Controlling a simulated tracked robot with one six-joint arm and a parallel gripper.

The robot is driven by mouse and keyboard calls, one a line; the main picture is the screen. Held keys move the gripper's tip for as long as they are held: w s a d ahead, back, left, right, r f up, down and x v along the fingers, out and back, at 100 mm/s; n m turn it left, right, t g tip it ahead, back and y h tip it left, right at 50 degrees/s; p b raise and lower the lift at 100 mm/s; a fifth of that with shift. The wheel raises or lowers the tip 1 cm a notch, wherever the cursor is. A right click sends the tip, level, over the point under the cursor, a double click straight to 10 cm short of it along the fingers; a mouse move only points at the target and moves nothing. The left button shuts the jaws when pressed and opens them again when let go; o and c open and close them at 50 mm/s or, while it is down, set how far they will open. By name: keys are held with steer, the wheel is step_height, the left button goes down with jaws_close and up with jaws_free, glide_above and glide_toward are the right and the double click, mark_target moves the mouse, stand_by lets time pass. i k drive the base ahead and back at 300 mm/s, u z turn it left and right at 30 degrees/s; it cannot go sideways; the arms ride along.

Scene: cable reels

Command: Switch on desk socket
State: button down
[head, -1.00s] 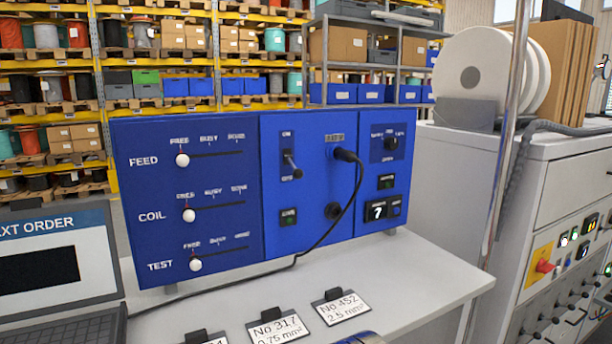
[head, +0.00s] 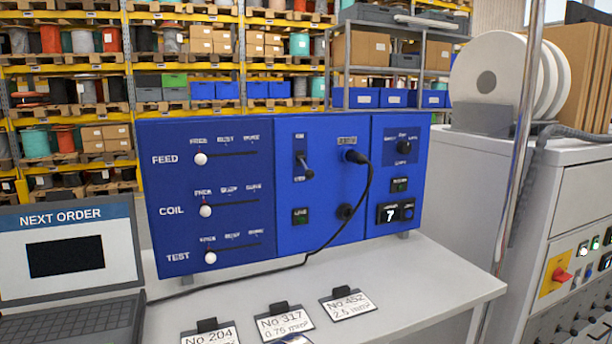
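A blue control panel (head: 225,262) stands on the grey desk. Its middle section has a toggle switch (head: 304,165) with small labels above and below; the lever tip points down toward the lower label. Below it is a small dark green indicator (head: 300,216), which looks unlit. A round black fitting (head: 345,211) is below the plug. My gripper is not recognisable in the head view.
A laptop (head: 68,250) reading "NEXT ORDER" is at the left. Card labels (head: 284,325) stand along the desk front. A metal post (head: 520,130) and grey cabinet (head: 575,190) are at the right. Bare desk (head: 420,275) lies before the panel.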

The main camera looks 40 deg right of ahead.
mark_target(309, 174)
steer(key=u, duration=0.1)
steer(key=k, duration=0.85)
steer(key=z, duration=0.55)
steer(key=i, duration=1)
steer(key=z, duration=0.3)
